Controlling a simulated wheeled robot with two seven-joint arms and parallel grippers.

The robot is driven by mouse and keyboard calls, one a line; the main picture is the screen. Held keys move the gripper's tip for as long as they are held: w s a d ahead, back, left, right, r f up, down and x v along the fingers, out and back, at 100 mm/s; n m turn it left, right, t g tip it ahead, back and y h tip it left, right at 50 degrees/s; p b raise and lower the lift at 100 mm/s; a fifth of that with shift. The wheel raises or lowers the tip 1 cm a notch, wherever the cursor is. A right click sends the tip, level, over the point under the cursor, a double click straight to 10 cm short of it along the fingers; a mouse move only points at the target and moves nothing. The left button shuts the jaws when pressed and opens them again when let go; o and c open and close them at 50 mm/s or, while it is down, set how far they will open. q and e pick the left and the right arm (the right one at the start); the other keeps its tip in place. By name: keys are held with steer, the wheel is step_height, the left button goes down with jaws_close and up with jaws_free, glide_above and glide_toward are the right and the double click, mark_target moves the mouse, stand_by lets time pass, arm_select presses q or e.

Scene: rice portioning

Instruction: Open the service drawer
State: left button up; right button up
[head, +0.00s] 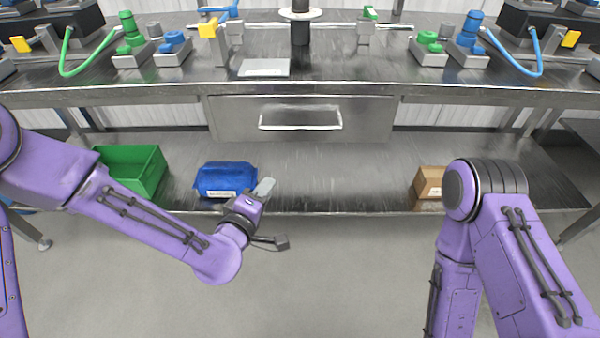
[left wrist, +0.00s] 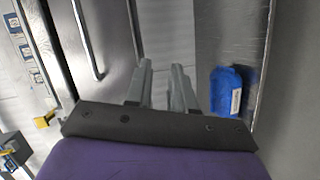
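The service drawer (head: 230,118) is a steel front under the middle of the worktop, and it looks closed. Its pale bar handle (head: 300,127) runs across the front. In the left wrist view the handle (left wrist: 88,45) shows as a slanted bar at upper left. My left gripper (head: 272,214) is open and empty, in front of the lower shelf's edge. It is below and slightly left of the handle, not touching it. In the left wrist view its fingers (left wrist: 162,88) stand apart. My right gripper is hidden; only my right arm shows.
On the lower shelf (head: 340,180) are a green crate (head: 150,170), a blue bag (head: 226,178) and a brown box (head: 429,182). The bag also shows in the left wrist view (left wrist: 226,92). Coloured fixtures and a flat plate (head: 264,67) stand on the worktop. The shelf below the drawer is clear.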

mark_target(299, 128)
arm_select(q)
steer(key=w+d+r+n+t+h+b, duration=0.1)
steer(key=w+d+r+t+h+b, duration=0.2)
steer(key=r+b, duration=0.35)
steer(key=shift+t, duration=0.4)
steer(key=x, duration=0.6)
steer(key=d+r+x, duration=0.1)
steer(key=x, duration=0.2)
steer(key=shift+d+p, duration=0.1)
steer(key=shift+p, duration=0.3)
jaws_close()
arm_select(e)
step_height(299, 128, down, 9)
steer(key=shift+f, duration=0.2)
